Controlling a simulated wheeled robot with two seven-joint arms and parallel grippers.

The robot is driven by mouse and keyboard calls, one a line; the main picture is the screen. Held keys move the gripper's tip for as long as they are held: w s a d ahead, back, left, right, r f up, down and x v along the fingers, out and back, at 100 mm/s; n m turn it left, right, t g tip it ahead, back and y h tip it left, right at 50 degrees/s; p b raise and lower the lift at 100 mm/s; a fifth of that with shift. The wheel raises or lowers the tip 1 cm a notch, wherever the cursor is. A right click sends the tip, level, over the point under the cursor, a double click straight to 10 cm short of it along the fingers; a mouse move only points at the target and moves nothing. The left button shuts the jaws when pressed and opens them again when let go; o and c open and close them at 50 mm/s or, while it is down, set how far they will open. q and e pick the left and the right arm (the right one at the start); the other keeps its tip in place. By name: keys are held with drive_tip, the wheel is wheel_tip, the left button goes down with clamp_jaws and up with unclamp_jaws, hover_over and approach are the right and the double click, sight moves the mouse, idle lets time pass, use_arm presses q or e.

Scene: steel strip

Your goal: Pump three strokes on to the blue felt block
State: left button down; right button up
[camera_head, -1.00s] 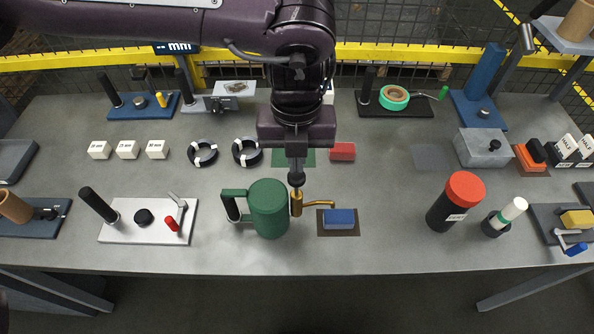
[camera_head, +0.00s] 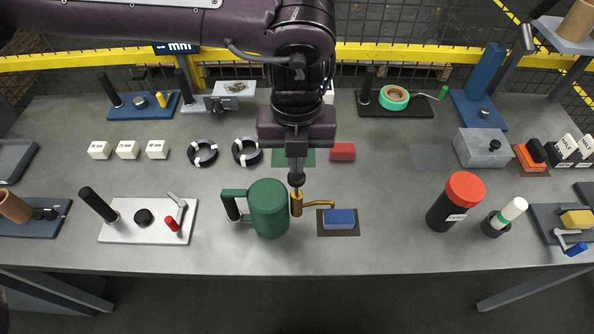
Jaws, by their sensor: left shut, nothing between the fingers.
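The green pump can (camera_head: 268,208) stands upright near the front middle of the table, its handle on the left. Its brass pump (camera_head: 297,204) is on the right side, with a spout reaching right toward the blue felt block (camera_head: 339,217). The block lies on a brown mat (camera_head: 350,233), with the spout's end near its back edge. A dark knob tops the pump. My left gripper (camera_head: 297,176) points down, shut and empty, right over this knob. It appears to touch the knob, but I cannot be sure. My right gripper is out of view.
A red block (camera_head: 342,151) and a green mat (camera_head: 307,158) lie behind the pump. A black cylinder with a red cap (camera_head: 455,202) stands to the right. A white plate with a crank (camera_head: 148,221) is left. The table between block and cylinder is clear.

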sight(296, 176)
use_arm(q)
drive_tip(key=shift+f+b, duration=1.5)
drive_tip(key=shift+f, duration=0.9)
drive_tip(key=shift+r+p, duration=0.55)
drive_tip(key=shift+r, duration=0.5)
drive_tip(key=shift+r+p, duration=0.8)
drive_tip(key=shift+r, duration=0.15)
